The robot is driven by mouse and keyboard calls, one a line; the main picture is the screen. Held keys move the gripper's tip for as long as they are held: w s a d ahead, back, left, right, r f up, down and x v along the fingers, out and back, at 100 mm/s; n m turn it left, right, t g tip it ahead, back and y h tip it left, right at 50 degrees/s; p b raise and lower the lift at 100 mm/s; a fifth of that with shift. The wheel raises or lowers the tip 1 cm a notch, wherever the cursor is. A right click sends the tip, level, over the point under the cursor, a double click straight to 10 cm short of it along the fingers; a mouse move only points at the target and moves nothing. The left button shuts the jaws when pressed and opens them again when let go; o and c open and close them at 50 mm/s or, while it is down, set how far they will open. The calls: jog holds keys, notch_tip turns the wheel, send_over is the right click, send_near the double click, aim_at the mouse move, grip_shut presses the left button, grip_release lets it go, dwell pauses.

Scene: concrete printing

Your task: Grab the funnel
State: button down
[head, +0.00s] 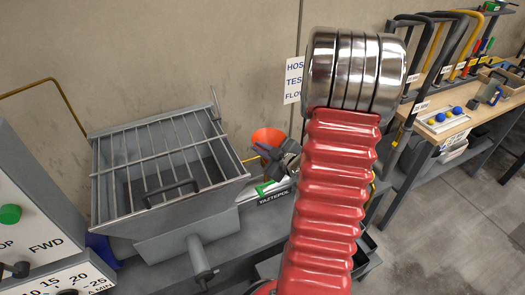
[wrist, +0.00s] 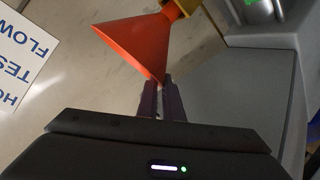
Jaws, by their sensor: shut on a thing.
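The orange funnel (head: 268,136) shows in the head view just right of the grey hopper, its wide cone upward. My gripper (head: 262,151) is at the funnel, partly hidden behind my red arm. In the wrist view the orange funnel (wrist: 142,42) lies just beyond the fingertips, and my gripper (wrist: 160,84) is shut on the edge of its wide cone. The narrow end points to the upper right, next to a yellow part (wrist: 186,6).
A grey hopper (head: 120,225) with a barred grate stands to the left. A label strip (head: 274,197) and a green item (head: 266,187) are below the funnel. A sign (head: 293,80) hangs on the wall. A workbench (head: 505,112) with tools is at the right.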

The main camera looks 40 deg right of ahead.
notch_tip(320, 180, up, 9)
jog(key=shift+f, duration=0.1)
dwell(0.4)
dwell(0.6)
